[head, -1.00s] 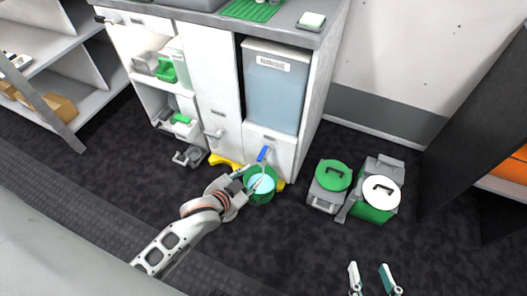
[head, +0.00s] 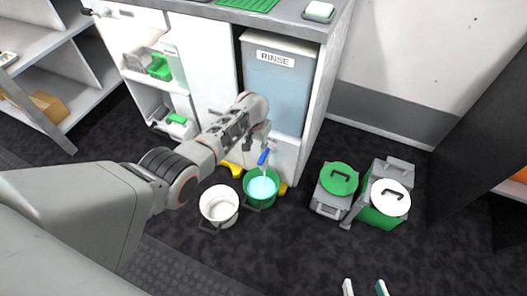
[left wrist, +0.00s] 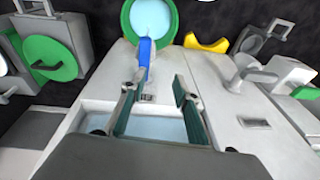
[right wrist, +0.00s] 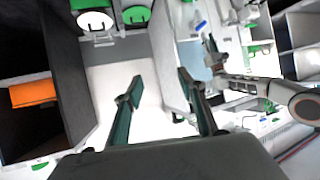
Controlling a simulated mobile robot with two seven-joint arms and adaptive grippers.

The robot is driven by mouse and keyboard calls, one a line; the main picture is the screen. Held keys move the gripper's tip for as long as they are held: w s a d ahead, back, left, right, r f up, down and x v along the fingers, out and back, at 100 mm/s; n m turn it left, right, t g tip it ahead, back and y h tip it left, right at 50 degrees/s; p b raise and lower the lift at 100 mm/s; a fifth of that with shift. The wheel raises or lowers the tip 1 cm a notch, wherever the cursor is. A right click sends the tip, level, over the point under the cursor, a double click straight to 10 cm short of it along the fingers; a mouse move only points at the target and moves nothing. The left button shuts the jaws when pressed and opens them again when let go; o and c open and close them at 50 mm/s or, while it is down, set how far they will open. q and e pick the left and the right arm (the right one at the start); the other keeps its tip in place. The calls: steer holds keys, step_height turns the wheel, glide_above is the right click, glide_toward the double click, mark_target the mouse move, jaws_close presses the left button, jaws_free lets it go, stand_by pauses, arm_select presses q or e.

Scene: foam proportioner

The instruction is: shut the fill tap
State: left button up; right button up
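The fill tap has a blue lever (head: 263,157) low on the front of the cabinet, below the tank labelled RINSE. It also shows in the left wrist view (left wrist: 147,52). A green bucket (head: 250,203) stands on the floor under the tap with pale blue liquid in it. My right gripper (head: 366,287) is open and empty at the bottom edge.
A white bucket (head: 219,206) stands left of the green one. Yellow feet (head: 234,169) stick out under the cabinet. Two lidded containers, one with a green lid (head: 339,178) and one with a white lid (head: 390,197), stand to the right. The floor in front is clear.

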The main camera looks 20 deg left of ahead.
mark_target(263, 155)
arm_select(q)
steer(key=shift+w+d+r+n+g+b, duration=0.2)
steer(key=shift+d+r+n+g+b, duration=0.15)
steer(key=shift+d+r+g, duration=0.75)
steer(key=shift+s+d+r+h, duration=0.15)
steer(key=shift+d+r+h, duration=0.05)
steer(key=shift+d+h, duration=0.1)
steer(key=f+b, duration=0.1)
steer(key=f, duration=0.2)
steer(key=f+b, duration=0.2)
steer(key=f, duration=0.1)
steer(key=shift+s+a+f, duration=0.1)
steer(key=shift+s+f, duration=0.1)
steer(key=shift+f+b, duration=0.3)
steer(key=shift+f, duration=0.05)
steer(key=shift+w+f, duration=0.15)
steer(key=shift+f, duration=0.05)
steer(key=shift+w+r, duration=0.15)
arm_select(e)
steer(key=a+m, duration=0.1)
steer(key=a, duration=0.1)
steer(key=a+f+m+y, duration=0.1)
steer(key=a, duration=0.1)
steer(key=shift+s+a+f, duration=0.1)
steer(key=shift+a, duration=0.3)
arm_select(q)
jaws_close()
